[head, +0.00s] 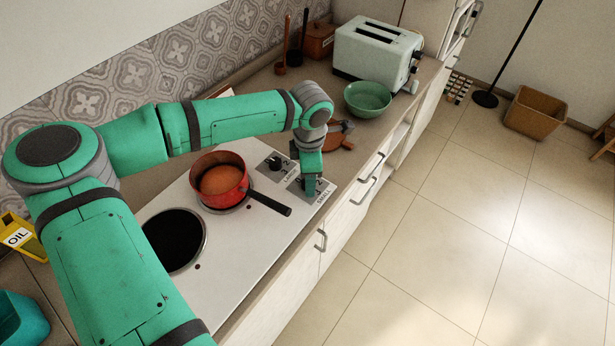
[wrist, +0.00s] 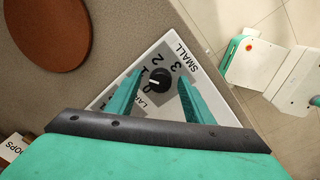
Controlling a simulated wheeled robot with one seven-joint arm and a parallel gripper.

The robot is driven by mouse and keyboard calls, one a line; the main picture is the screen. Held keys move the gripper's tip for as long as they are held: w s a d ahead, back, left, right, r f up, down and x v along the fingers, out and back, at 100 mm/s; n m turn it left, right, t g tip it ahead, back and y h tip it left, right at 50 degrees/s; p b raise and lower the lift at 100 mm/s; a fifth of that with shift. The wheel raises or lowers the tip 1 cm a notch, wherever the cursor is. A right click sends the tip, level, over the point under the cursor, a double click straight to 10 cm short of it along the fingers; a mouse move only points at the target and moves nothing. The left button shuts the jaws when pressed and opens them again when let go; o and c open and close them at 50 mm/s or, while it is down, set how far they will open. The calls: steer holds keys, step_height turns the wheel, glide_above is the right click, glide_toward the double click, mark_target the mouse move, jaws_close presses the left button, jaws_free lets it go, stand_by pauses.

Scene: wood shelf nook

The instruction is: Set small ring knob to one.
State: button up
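The small ring knob is a black dial with a white line, seen in the wrist view (wrist: 159,79) on a grey plate marked SMALL with numbers around it. My gripper (wrist: 160,84) is open, with one green finger on each side of the knob; I cannot tell whether either finger touches it. The white line lies roughly sideways in the picture; some numbers are partly hidden. In the head view my gripper (head: 311,188) points down over the SMALL plate (head: 323,190) at the hob's front right corner and hides most of the knob.
A second knob (head: 275,162) sits just behind on the hob (head: 235,258). A red pan (head: 218,173) stands on a ring, its black handle (head: 270,203) reaching close to my gripper. A green bowl (head: 368,96) and a toaster (head: 376,50) stand farther along the counter.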

steer(key=shift+a, duration=0.1)
step_height(320, 180, up, 11)
steer(key=shift+s+f, duration=0.15)
steer(key=shift+s, duration=0.2)
stand_by(0.3)
steer(key=shift+w, duration=0.15)
